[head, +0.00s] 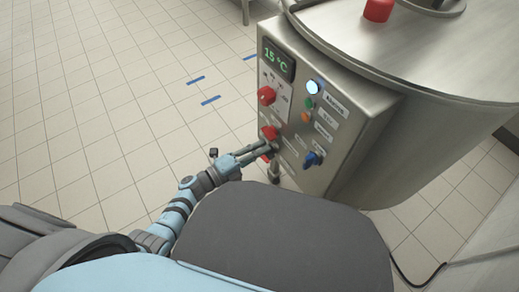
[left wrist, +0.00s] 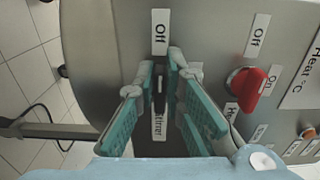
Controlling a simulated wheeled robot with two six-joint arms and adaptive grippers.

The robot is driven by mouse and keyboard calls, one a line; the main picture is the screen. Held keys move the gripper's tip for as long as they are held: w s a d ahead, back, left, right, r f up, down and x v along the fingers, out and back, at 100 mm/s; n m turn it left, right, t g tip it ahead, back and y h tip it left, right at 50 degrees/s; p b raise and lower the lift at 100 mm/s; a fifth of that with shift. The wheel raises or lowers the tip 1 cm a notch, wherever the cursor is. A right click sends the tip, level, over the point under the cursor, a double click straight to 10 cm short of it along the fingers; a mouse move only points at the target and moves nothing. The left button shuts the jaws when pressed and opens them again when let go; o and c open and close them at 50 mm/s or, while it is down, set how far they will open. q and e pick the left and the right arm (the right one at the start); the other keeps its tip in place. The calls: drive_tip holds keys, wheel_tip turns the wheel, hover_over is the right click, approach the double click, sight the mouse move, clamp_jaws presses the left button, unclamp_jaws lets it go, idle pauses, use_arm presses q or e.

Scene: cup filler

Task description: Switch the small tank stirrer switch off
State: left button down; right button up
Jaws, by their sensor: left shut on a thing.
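The stirrer switch (left wrist: 160,95) sits on the tank's steel control panel (head: 318,177), between an "Off" label and a "Stirrer" label in the left wrist view. My left gripper (head: 273,147) reaches the lower left of the panel. In the left wrist view its two teal-padded fingers (left wrist: 163,76) close on the switch from both sides. The fingers hide most of the switch, so its exact angle is hard to read. A bit of red (head: 265,157) shows just below the fingers in the head view. My right gripper is not in view.
A red heat knob (head: 270,131) is close above my fingers; it also shows in the left wrist view (left wrist: 247,85). Another red knob (head: 266,96), lit buttons and a blue knob (head: 314,159) are nearby. The tiled floor at left is open.

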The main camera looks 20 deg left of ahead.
use_arm(q)
drive_tip(key=shift+f, duration=0.1)
drive_tip(key=c, duration=1.9)
unclamp_jaws()
drive_tip(key=shift+o, duration=1.1)
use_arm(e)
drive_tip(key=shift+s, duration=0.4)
use_arm(q)
drive_tip(key=v, duration=1.2)
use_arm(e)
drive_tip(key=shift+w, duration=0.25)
